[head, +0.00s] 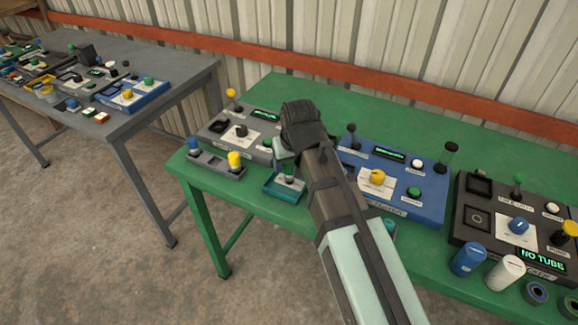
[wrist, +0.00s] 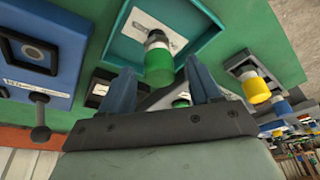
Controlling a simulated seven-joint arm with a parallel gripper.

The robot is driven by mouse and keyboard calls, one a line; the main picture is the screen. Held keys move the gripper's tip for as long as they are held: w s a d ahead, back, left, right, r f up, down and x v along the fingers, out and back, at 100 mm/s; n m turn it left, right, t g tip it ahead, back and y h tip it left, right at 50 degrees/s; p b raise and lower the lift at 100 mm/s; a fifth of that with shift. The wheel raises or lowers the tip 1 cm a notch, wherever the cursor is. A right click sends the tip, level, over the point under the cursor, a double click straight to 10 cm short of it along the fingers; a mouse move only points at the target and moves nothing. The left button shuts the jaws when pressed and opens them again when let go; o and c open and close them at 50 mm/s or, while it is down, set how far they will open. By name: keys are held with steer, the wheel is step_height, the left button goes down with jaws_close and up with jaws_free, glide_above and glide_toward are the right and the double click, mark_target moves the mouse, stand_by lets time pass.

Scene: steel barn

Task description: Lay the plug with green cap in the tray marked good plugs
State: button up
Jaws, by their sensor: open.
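The plug with green cap (wrist: 159,67) appears to stand upright in a teal tray (wrist: 111,49), cap toward my gripper. In the head view the plug (head: 289,170) shows over the same tray (head: 271,190), at the green table's front edge. A pale label lies on the tray floor, its words too small to read and partly covered by the plug. My gripper (wrist: 159,76) is open, its two fingers on either side of the cap with gaps showing. In the head view my gripper (head: 285,153) is just above the tray, partly hidden by my arm.
A grey rack (head: 207,160) with blue-capped and yellow-capped plugs is left of the tray. A grey tester (head: 215,125) stands behind, a blue tester (head: 430,205) to the right, with a dark tester beyond. Another teal piece (head: 391,229) is mostly hidden by my arm.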

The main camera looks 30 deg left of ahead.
steer(key=v, duration=0.9)
steer(key=shift+r, duration=0.35)
